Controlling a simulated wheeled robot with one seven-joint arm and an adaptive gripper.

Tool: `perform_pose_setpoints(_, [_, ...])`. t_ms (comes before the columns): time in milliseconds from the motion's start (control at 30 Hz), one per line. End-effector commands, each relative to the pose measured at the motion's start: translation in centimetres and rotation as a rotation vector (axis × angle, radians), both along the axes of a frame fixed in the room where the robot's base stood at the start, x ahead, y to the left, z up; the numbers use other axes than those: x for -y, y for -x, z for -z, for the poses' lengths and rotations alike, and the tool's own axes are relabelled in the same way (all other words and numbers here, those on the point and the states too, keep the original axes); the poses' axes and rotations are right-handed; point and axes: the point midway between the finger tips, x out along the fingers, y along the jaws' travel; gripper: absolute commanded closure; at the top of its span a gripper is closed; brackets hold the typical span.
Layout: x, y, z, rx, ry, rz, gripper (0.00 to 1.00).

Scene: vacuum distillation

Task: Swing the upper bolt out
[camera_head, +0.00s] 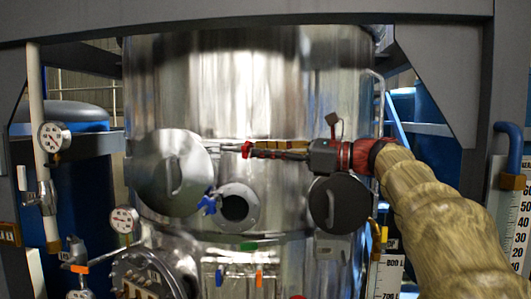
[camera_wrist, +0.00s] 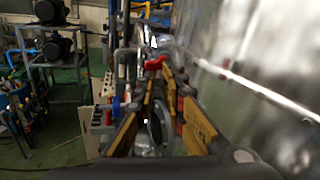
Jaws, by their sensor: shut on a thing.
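The upper bolt (camera_head: 246,149) has a red part and a thin metal rod at its left, against the steel vessel above the round port. In the wrist view its red part (camera_wrist: 155,63) shows at the far end of my fingers. My gripper (camera_head: 256,150) reaches in from the right, its fingers pointing left, and is shut on the upper bolt at the fingertips. In the wrist view my gripper (camera_wrist: 160,76) shows its yellow-brown finger pads on both sides of the bolt. The exact contact is too small to see. A second bolt with a blue part (camera_head: 208,203) sits lower, beside the port.
The steel vessel (camera_head: 240,85) stands close behind my fingers. A round lid with a handle (camera_head: 172,175) hangs open to the left of the port (camera_head: 236,207). A dark round cover (camera_head: 340,203) is below my gripper. A gauge (camera_head: 53,137) and pipe stand at the left.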

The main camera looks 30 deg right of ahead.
Motion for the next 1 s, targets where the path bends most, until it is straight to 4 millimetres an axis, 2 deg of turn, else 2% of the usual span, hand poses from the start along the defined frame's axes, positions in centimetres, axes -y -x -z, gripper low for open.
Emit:
perform_pose_setpoints(333, [0.3,-0.05,0.19,-0.003,-0.001,0.006,1.0])
perform_pose_setpoints(700, [-0.6,0.69,0.3,-0.004,0.0,0.088,1.0])
perform_pose_setpoints(1000, [-0.58,0.67,0.36,-0.006,-0.001,0.098,1.0])
